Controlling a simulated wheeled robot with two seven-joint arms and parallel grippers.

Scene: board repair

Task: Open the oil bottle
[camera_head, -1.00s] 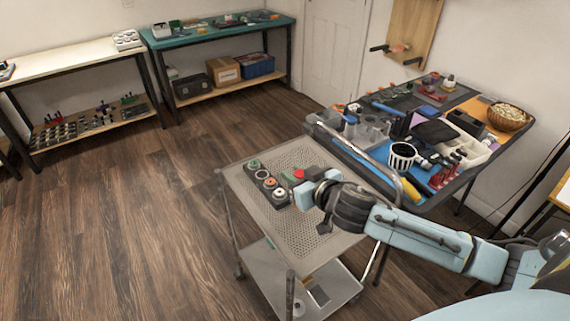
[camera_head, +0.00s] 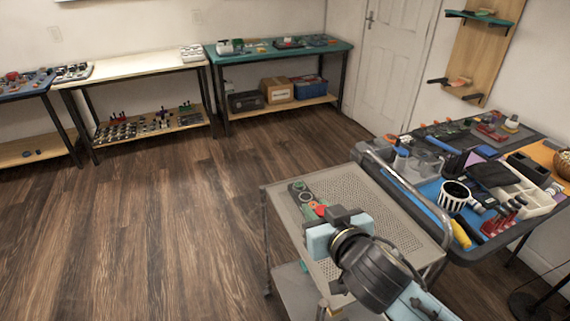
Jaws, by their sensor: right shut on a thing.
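My right gripper (camera_head: 335,217) is over the perforated top of the grey metal cart, seen from behind, with its jaws largely hidden by the wrist. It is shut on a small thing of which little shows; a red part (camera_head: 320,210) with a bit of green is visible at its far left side. I cannot tell whether this is the oil bottle or its cap. No oil bottle can be made out clearly. My left gripper is not in view.
A crowded table (camera_head: 437,247) with a striped mug (camera_head: 454,197) stands at right. Benches line the back wall. The floor (camera_head: 180,220) at left is clear.

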